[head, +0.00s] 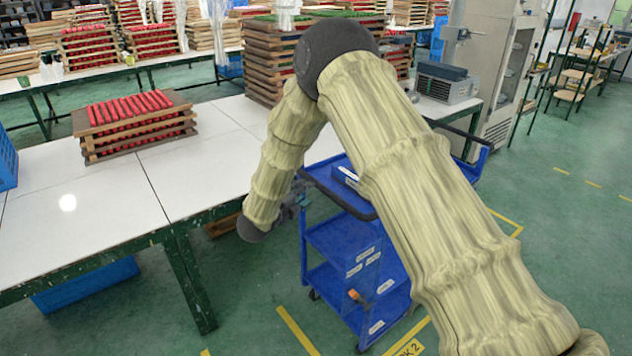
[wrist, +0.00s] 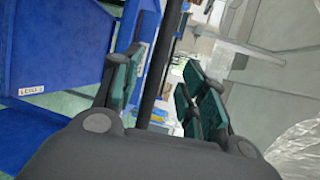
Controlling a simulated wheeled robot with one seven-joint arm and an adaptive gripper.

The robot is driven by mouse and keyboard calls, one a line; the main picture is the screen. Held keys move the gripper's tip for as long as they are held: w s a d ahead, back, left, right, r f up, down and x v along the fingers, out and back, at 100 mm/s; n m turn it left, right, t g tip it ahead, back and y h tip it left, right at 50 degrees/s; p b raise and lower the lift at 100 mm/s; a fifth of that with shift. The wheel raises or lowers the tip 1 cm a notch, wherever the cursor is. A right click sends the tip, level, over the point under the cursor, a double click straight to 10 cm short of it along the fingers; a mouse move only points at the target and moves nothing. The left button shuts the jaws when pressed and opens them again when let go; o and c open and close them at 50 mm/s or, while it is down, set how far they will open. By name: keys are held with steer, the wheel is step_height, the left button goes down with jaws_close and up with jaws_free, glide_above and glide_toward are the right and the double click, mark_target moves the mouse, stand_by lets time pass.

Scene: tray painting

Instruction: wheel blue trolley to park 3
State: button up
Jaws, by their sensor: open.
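The blue trolley (head: 340,240) stands on the green floor at the right end of the white-topped table, partly hidden by my arm. It has several shelves with white labels and a dark bar (head: 345,196) along its near top edge. My gripper (head: 302,200) is at the trolley's upper left. In the wrist view, the open fingers (wrist: 165,95) stand on either side of a dark bar (wrist: 163,60), with blue trolley panels (wrist: 50,45) to the left. Whether the fingers touch the bar cannot be told. A yellow floor label ending in "2" (head: 408,348) lies below the trolley. No park 3 label is readable.
The white table (head: 90,210) with green legs fills the left, with a stack of red-topped wooden trays (head: 135,122) on it. A grey machine (head: 447,83) and a cabinet (head: 498,75) stand behind the trolley. The green floor at the right (head: 570,225) is clear.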

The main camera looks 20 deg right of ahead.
mark_target(316, 184)
steer(key=p+x, duration=0.2)
steer(key=x, duration=0.6)
steer(key=shift+w+d+f, duration=0.1)
steer(key=shift+w+d, duration=0.1)
steer(key=shift+w, duration=0.05)
steer(key=shift+c, duration=0.3)
jaws_close()
